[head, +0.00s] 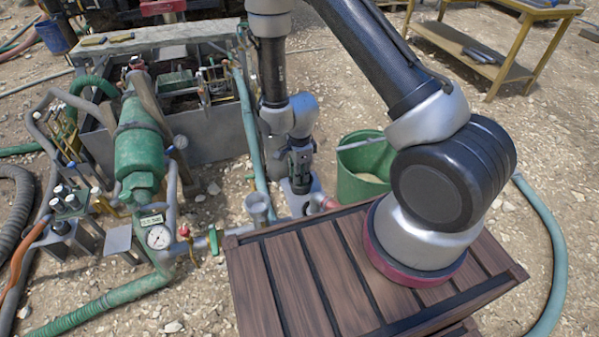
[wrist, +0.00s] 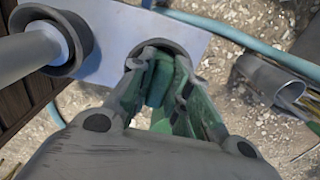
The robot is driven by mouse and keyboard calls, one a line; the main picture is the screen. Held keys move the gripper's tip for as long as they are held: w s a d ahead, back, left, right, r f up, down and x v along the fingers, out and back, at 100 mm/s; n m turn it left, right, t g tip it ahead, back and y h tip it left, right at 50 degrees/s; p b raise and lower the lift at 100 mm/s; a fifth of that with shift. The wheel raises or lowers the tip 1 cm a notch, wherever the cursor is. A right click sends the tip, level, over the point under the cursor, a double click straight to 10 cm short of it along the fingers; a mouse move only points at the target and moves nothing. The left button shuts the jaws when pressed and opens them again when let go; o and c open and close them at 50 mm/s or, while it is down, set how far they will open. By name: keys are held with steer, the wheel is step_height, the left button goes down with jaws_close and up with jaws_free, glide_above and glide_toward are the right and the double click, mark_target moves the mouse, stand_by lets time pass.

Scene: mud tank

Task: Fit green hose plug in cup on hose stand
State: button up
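The green hose plug (wrist: 160,75) shows between my gripper's fingers in the wrist view. Its lower end is at the mouth of a dark grey cup (wrist: 184,48) on the pale plate of the hose stand (wrist: 115,22). The fingers close in on the plug from both sides and partly hide it and the cup. How deep the plug sits cannot be told. In the head view my gripper (head: 299,172) points down over the pale stand (head: 302,198); the plug is too small to make out there. A second cup (wrist: 83,42) on the plate holds a grey pipe.
A wooden slatted crate (head: 310,275) lies in front of the stand. A green bucket (head: 350,185) stands to its right and a grey open pipe (head: 258,208) to its left. Green pump gear with a gauge (head: 158,237) fills the left. A blue-green hose (wrist: 215,28) passes behind the plate.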

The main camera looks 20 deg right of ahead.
steer(key=o, duration=0.4)
steer(key=shift+c, duration=0.2)
steer(key=shift+r, duration=0.1)
step_height(320, 180, up, 12)
stand_by(0.4)
